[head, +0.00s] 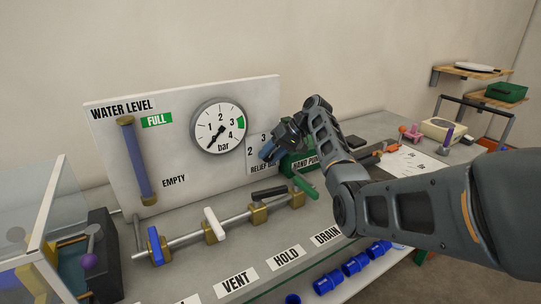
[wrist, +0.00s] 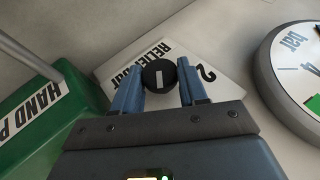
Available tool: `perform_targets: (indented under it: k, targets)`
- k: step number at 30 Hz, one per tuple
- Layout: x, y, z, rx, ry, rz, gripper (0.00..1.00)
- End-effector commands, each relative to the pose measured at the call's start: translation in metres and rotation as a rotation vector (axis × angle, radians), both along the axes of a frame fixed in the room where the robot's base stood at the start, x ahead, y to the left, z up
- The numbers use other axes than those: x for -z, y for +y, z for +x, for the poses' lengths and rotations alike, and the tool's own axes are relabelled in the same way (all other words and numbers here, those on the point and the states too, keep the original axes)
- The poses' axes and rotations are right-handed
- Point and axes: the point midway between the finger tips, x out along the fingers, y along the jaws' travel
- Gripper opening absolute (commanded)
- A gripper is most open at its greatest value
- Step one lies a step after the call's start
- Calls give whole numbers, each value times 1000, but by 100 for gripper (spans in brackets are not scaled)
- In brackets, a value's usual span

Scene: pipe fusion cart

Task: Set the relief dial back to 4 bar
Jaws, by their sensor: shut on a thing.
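The relief dial is a small round black knob (wrist: 158,75) with a short white mark, on a white plate (wrist: 125,72) lettered RELIEF BAR. The fingers of my gripper (wrist: 160,92) are on both sides of the knob and shut on it. The white mark runs roughly up and down in the wrist view. A 2 shows on the plate there; the other numbers are hidden, so I cannot tell which number the mark meets. In the head view my gripper (head: 271,151) covers the knob, with 2 and 3 visible beside it.
A round pressure gauge (head: 219,127) is left of the dial, its needle toward the lower left. The green hand pump (head: 297,165) is close on the right. The wall above is clear.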

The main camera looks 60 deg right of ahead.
Motion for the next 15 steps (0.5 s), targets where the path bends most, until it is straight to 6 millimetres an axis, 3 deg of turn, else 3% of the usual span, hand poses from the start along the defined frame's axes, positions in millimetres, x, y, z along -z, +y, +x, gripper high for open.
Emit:
perform_targets:
  k: [15]
  targets:
    - [-1, -1, 0, 1, -28, 40, 12]
